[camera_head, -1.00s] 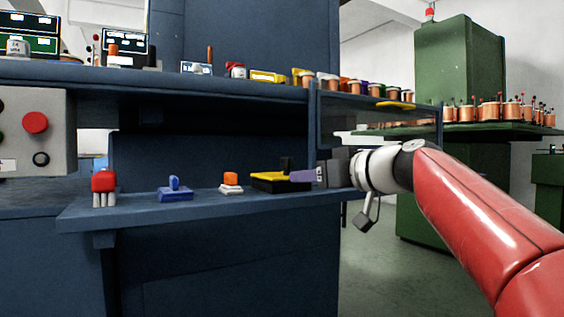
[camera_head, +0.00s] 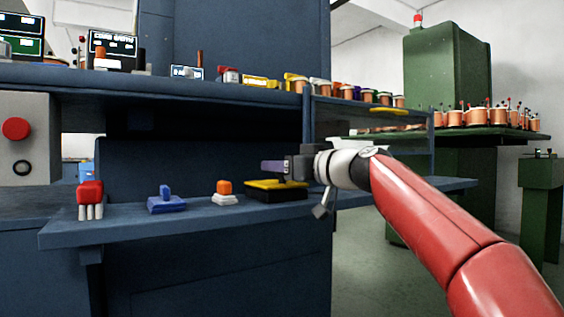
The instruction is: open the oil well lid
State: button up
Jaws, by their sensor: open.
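The oil well is a low black box (camera_head: 282,195) with a yellow lid (camera_head: 261,184), on the lower blue shelf. The lid looks closed. A dark knob stands on the lid, mostly hidden behind or beneath my gripper. My gripper (camera_head: 270,166), with purple fingers, reaches in from the right just above the lid. It is open, and I cannot make out whether the knob lies between the fingers.
On the lower shelf (camera_head: 130,226), left of the box, stand an orange-topped white piece (camera_head: 225,192), a blue piece (camera_head: 166,202) and a red-topped piece (camera_head: 90,198). The upper shelf (camera_head: 200,86) runs overhead. A clear panel (camera_head: 350,122) stands behind my wrist.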

grip_shut()
dwell(0.4)
jog(key=shift+a+r, duration=0.1)
